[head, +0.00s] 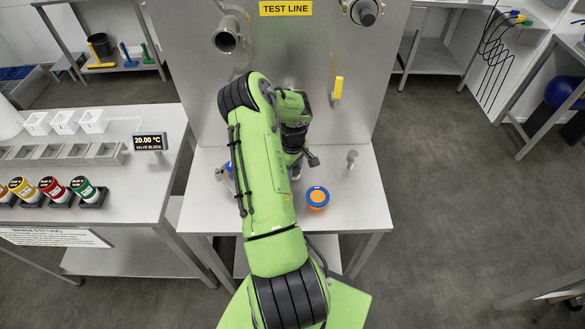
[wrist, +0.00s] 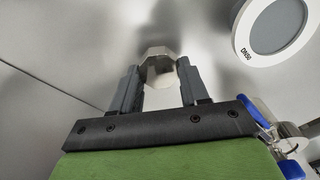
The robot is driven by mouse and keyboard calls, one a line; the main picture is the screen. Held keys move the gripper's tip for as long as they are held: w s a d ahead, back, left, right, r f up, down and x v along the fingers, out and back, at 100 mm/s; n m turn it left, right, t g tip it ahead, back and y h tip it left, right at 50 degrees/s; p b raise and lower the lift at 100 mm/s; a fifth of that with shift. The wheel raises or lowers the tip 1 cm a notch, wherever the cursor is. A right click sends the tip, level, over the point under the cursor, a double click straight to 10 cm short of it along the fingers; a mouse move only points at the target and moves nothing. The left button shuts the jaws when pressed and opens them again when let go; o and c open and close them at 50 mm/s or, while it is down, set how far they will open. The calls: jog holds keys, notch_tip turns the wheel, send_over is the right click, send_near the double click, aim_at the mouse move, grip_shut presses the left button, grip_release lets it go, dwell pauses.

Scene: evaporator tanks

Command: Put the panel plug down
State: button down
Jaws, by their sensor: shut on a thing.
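My gripper (wrist: 161,80) is shut on a metal piece with a faceted, hexagonal end, which I take to be the panel plug (wrist: 160,53). The plug sits between the two grey fingers in the wrist view, with a smooth metal surface behind it. I cannot tell whether it touches that surface. In the head view my gripper is mostly hidden by my green arm, over the steel bench (head: 355,205) in front of the panel (head: 300,45). The plug cannot be made out there.
An orange and blue round piece (head: 317,197) and a small metal fitting (head: 352,158) stand on the bench. The panel has a pipe opening (head: 226,38) and a yellow handle (head: 338,88). A white DN50 ring (wrist: 272,28) and a blue-handled part (wrist: 290,168) show at the wrist view's right.

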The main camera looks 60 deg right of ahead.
jog(key=shift+f, duration=0.1)
jog(key=c, duration=0.5)
grip_release()
jog(key=shift+c, duration=0.2)
